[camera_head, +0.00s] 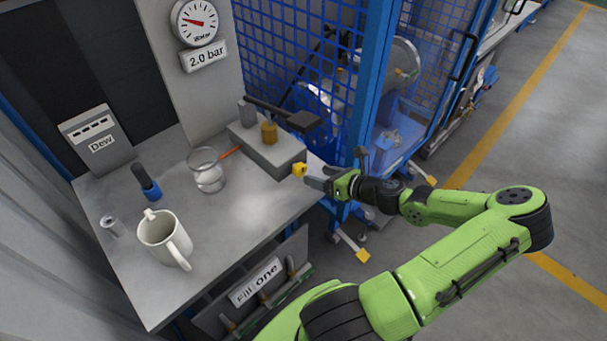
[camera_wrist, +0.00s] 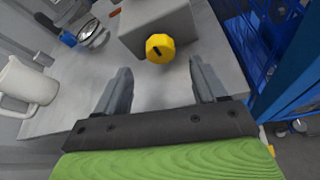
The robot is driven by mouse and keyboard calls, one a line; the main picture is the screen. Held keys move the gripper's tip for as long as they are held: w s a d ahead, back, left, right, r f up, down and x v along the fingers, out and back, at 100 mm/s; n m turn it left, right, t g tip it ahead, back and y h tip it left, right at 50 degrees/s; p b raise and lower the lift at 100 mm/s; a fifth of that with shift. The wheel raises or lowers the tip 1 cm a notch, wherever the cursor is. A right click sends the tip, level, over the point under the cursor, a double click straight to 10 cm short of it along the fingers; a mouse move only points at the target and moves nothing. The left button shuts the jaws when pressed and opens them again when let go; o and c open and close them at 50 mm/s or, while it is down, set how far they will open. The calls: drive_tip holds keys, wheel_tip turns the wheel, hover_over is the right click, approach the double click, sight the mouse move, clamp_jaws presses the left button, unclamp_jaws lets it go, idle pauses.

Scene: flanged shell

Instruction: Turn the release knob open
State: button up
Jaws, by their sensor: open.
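The yellow release knob (camera_head: 299,170) sits on the front face of a grey box at the right side of the bench. It also shows in the wrist view (camera_wrist: 160,48), round with a dark slot or mark on its face. My gripper (camera_head: 316,177) is open and close in front of the knob. In the wrist view my gripper's fingers (camera_wrist: 160,82) are spread apart, with the knob beyond the tips and between them. The fingers appear not to touch it.
The grey box (camera_head: 262,152) carries a brass-coloured cylinder and a black lever. A glass beaker (camera_head: 207,170), a white mug (camera_head: 163,238), a blue-and-black tool (camera_head: 147,183) and a small metal cylinder (camera_head: 111,226) stand on the bench (camera_head: 222,232). A blue mesh cage (camera_head: 300,50) stands behind.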

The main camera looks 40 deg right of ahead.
sight(303, 171)
drive_tip(key=b+x, duration=0.1)
drive_tip(key=x, duration=0.5)
drive_tip(key=shift+w+f, duration=0.1)
drive_tip(key=shift+w, duration=0.3)
drive_tip(key=c, duration=1.1)
drive_tip(key=shift+o, duration=0.2)
